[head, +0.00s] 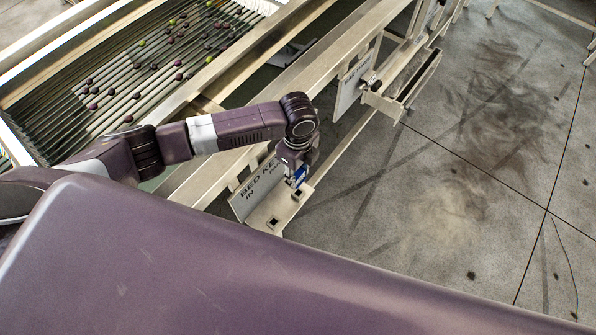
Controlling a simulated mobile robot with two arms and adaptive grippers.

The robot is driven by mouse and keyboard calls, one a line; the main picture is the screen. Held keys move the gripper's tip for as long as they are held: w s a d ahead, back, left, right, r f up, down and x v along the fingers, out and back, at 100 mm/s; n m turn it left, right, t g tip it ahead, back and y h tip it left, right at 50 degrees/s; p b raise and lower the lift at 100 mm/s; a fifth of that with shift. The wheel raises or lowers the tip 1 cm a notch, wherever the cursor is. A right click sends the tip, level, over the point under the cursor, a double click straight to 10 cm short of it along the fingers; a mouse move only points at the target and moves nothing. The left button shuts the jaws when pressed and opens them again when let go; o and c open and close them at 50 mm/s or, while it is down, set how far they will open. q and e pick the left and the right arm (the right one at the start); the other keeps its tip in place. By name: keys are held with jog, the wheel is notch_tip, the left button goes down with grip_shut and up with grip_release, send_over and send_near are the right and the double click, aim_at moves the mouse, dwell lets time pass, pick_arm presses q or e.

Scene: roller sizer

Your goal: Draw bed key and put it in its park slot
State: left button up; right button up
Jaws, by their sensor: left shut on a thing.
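The bed key (300,175) shows as a small blue piece at the tip of my left gripper (297,178), which is shut on it. The gripper points down over the far part of a pale metal bracket (283,212) on the machine's side rail. A white sign (258,190) reading "BED KEY IN" and a partly hidden word stands behind the bracket. One dark square slot (272,222) shows empty at the near end; another dark slot (296,196) lies just below the gripper. Whether the key's lower end is in a slot I cannot tell. My right gripper is out of view.
The roller bed (150,75) with several dark and green fruits lies at the upper left, behind pale rails. A second sign (352,82) and a metal tray-like bracket (408,90) stand farther along the rail. The concrete floor (450,200) at right is open.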

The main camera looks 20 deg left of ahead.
aim_at(298, 183)
pick_arm(q)
jog(key=shift+w, duration=0.1)
jog(key=shift+f+b, duration=0.4)
jog(key=shift+f, duration=0.9)
notch_tip(298, 183, down, 2)
jog(key=shift+f+b, duration=0.2)
jog(key=shift+b, duration=0.8)
jog(key=shift+f, duration=0.4)
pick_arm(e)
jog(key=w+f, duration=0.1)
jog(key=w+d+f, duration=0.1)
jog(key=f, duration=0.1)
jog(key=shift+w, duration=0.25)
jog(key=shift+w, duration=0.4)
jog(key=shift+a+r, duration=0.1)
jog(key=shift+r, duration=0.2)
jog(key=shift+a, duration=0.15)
